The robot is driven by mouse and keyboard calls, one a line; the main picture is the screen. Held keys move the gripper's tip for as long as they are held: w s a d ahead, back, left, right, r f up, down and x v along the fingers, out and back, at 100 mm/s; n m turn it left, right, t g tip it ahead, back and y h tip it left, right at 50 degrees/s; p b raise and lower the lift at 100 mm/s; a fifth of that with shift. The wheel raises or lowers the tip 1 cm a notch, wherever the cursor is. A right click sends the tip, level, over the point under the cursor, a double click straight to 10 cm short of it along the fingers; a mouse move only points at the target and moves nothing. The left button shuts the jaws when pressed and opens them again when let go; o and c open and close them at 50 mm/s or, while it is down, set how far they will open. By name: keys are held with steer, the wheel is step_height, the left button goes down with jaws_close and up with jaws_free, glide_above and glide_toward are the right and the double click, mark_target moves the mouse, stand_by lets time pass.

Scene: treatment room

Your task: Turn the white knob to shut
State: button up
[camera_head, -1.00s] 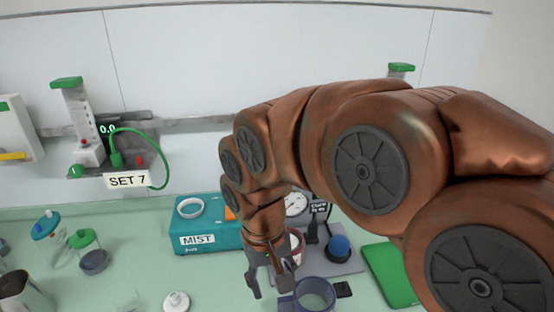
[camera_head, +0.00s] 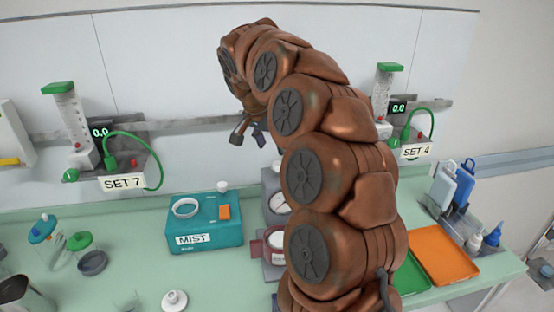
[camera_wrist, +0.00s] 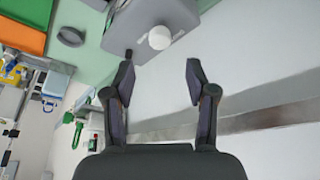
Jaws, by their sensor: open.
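In the wrist view a round white knob (camera_wrist: 160,38) sits on a grey surface (camera_wrist: 128,18), just beyond the gap between my fingertips. My gripper (camera_wrist: 160,68) is open and nothing is between its fingers. In the head view my gripper (camera_head: 249,138) is raised near the wall rail, above and to the right of the teal MIST box (camera_head: 187,225). A small white knob-like part (camera_head: 222,186) stands at the back of that box. My arm hides part of the bench.
A gauge device (camera_head: 279,204) stands right of the MIST box, partly behind my arm. Flowmeters stand on the wall at SET 7 (camera_head: 122,182) and SET 4 (camera_head: 415,151). An orange tray (camera_head: 445,255) lies at right. A white disc-shaped item (camera_head: 174,300) lies on the front counter.

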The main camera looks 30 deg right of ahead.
mark_target(278, 163)
steer(key=shift+p+x, duration=1.2)
steer(key=shift+x, duration=2.65)
jaws_close()
